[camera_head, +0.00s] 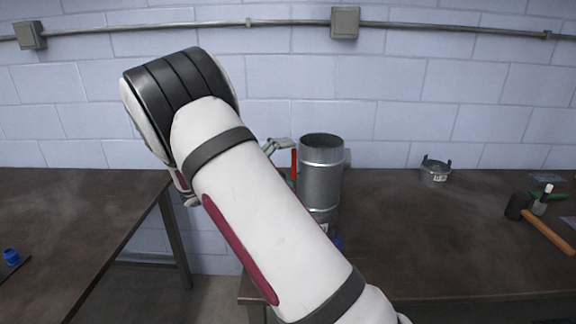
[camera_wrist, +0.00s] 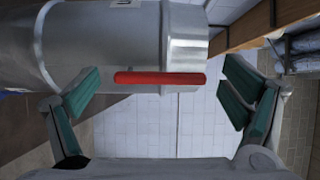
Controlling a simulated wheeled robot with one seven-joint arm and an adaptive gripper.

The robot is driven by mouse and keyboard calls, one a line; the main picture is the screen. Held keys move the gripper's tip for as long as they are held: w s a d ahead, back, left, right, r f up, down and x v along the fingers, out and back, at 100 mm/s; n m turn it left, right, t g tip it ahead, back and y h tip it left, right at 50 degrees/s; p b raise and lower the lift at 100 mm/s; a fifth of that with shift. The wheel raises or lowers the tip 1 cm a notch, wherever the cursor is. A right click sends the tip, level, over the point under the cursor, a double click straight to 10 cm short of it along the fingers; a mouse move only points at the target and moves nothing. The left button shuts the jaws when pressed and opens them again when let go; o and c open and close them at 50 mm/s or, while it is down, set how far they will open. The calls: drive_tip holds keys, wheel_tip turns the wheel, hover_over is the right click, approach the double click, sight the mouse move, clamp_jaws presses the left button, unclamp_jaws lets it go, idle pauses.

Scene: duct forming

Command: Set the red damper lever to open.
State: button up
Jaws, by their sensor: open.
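The red damper lever (camera_head: 294,163) stands upright along the left side of a grey metal duct (camera_head: 321,175) in the head view. In the wrist view the red lever (camera_wrist: 160,78) lies across the middle of the picture, in front of the duct (camera_wrist: 100,40). My gripper (camera_head: 280,146) is beside the lever, just left of the duct, and partly hidden behind my arm. In the wrist view my gripper (camera_wrist: 165,88) is open, with one green-padded finger on each side of the lever. Neither finger appears to touch it.
The duct stands on a dark workbench (camera_head: 400,240) against a block wall. A metal collar (camera_head: 436,170), a mallet (camera_head: 540,222) and a small bottle (camera_head: 542,200) are on its right. Another dark table (camera_head: 80,220) is at left, with a gap between. A conduit (camera_head: 270,23) runs along the wall.

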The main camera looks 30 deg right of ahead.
drive_tip(key=a, duration=1.1)
drive_tip(key=shift+w+a, duration=0.35)
drive_tip(key=shift+w, duration=0.05)
